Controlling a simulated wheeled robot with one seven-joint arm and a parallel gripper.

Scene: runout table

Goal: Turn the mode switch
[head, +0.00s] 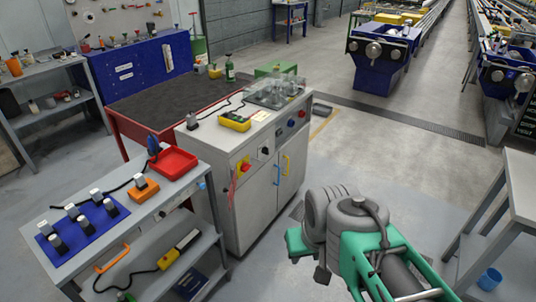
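A light grey cabinet (228,200) stands in the middle of the head view, with controls along the upper part of its front. A red knob on a yellow plate (244,166) is at the left, and a small black switch (265,151) is to its right. A blue button (278,133) and a red button (290,122) follow further right. I cannot tell which control is the mode switch, or how it is set. My arm is folded at the lower right of the cabinet, apart from the controls. My gripper's fingers cannot be made out.
A grey cart (156,207) with a red tray (174,163) stands left of the cabinet. A red-framed bench (150,100) is behind. A grey table (519,180) is at the right edge. Floor (400,155) right of the cabinet is clear.

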